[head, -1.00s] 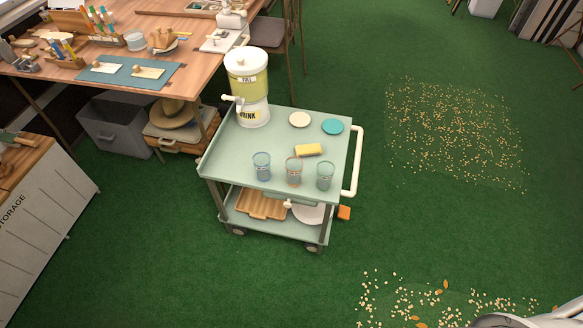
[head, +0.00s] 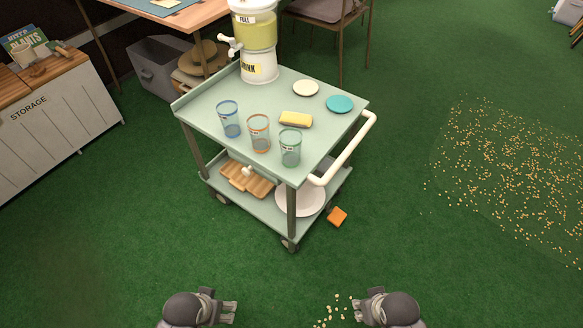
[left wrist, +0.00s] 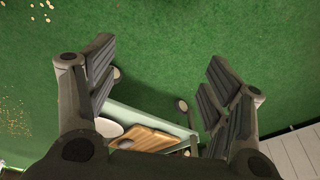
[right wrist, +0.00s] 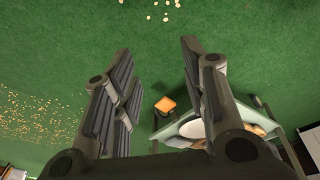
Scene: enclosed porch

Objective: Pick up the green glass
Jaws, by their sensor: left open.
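The green glass (head: 290,148) stands upright at the front right corner of the cart's pale green top (head: 205,108). An orange glass (head: 259,133) and a blue glass (head: 229,119) stand in a row to its left. My left gripper (head: 232,312) is low at the bottom of the head view, in front of the cart and apart from it. It is open and empty in the left wrist view (left wrist: 160,85). My right gripper (head: 356,308) is at the bottom right of the head view. It is open and empty in the right wrist view (right wrist: 157,75).
A yellow sponge (head: 296,119), a cream plate (head: 306,88), a teal plate (head: 340,104) and a drink dispenser (head: 256,45) are on the cart top. The cart's white handle (head: 345,152) is on the right. An orange block (head: 337,217) lies on the floor. Green floor before the cart is mostly clear.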

